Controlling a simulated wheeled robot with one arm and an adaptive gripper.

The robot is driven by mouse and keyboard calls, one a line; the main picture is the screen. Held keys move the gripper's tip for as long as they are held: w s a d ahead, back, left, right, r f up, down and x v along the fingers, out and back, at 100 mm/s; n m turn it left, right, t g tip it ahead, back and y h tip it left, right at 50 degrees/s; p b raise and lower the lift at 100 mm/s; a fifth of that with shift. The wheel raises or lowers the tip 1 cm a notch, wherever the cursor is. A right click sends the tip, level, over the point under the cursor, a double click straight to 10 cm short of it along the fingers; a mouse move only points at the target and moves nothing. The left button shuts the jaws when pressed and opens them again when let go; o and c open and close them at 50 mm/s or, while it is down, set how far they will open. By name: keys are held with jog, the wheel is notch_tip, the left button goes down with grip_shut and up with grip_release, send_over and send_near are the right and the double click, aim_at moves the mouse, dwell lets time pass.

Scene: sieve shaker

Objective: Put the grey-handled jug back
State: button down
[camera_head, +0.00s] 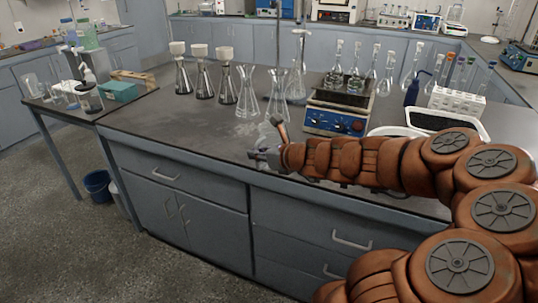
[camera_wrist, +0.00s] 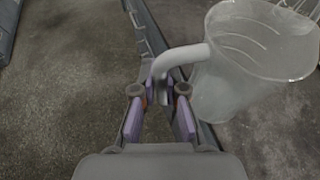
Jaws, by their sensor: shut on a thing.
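The clear jug with a grey handle (camera_wrist: 222,85) is large in the wrist view, at the upper right, with its open mouth showing. Its handle reaches left to my gripper (camera_wrist: 160,92), which is shut on it. In the head view my gripper (camera_head: 264,157) is at the front edge of the bench, left of the blue-fronted hotplate. The jug is only faint there, and I cannot tell whether its base touches the bench top.
On the bench (camera_head: 190,118) stand several flasks with white funnels (camera_head: 203,80), empty clear flasks (camera_head: 247,98), a hotplate (camera_head: 335,122) bearing flasks, a white tray (camera_head: 470,122) and a tube rack (camera_head: 457,102). The bench's front left top is clear. A blue bucket (camera_head: 98,185) stands on the floor.

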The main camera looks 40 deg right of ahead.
aim_at(259, 133)
jog(key=shift+s+d+r+n+y+b, duration=1)
jog(key=shift+s+d, duration=0.7)
jog(key=shift+s, duration=2.15)
jog(key=shift+g, duration=0.3)
jog(key=w, duration=0.5)
jog(key=w+d+f, duration=0.1)
jog(key=w, duration=0.4)
jog(key=w+d, duration=0.1)
jog(key=w, duration=0.4)
jog(key=shift+w+d+f+b, duration=0.15)
jog(key=shift+w+b, duration=0.1)
jog(key=shift+b, duration=0.15)
jog(key=shift+f+b, duration=0.45)
jog(key=shift+f, duration=1.25)
jog(key=shift+w, duration=0.1)
jog(key=c, duration=1.2)
grip_release()
jog(key=shift+f, duration=0.1)
